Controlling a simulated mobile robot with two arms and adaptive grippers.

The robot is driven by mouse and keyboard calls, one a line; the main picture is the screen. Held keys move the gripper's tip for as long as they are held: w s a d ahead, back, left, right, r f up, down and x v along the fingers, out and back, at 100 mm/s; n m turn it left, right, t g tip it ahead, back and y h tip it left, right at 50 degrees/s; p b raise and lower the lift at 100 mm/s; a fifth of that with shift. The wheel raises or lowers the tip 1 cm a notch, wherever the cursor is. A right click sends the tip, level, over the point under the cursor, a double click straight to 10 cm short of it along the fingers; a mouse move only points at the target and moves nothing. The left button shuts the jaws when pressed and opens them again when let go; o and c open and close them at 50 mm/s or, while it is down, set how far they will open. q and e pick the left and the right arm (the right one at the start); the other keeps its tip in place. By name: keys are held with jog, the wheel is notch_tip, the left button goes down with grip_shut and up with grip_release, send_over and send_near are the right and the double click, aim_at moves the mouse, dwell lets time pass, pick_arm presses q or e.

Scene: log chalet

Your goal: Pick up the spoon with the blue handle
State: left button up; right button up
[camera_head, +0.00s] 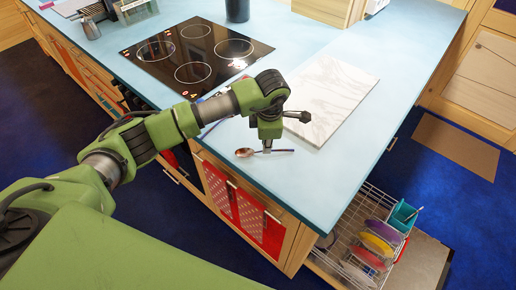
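A spoon (245,152) lies on the blue counter near its front edge, with a copper-coloured bowl at the left and a thin handle running right. The handle's colour is hard to make out at this size. My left gripper (267,148) points down over the spoon's handle, its fingertips at or just above it. The fingers look close together, but I cannot tell whether they are closed on the handle. My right gripper is not in view.
A white marble-look board (332,100) lies right of my gripper. A black cooktop (195,55) is behind the arm. A dark cylindrical container (237,10) stands at the back. An open dish rack (350,250) with colourful plates sticks out below the counter at right.

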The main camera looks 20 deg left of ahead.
pick_arm(q)
jog(key=shift+w+f+p, duration=0.15)
jog(key=shift+f, duration=0.55)
jog(key=shift+w+f+p, duration=0.1)
jog(key=shift+f+p, duration=0.05)
jog(key=shift+f, duration=0.55)
grip_shut()
jog(key=shift+a, duration=0.1)
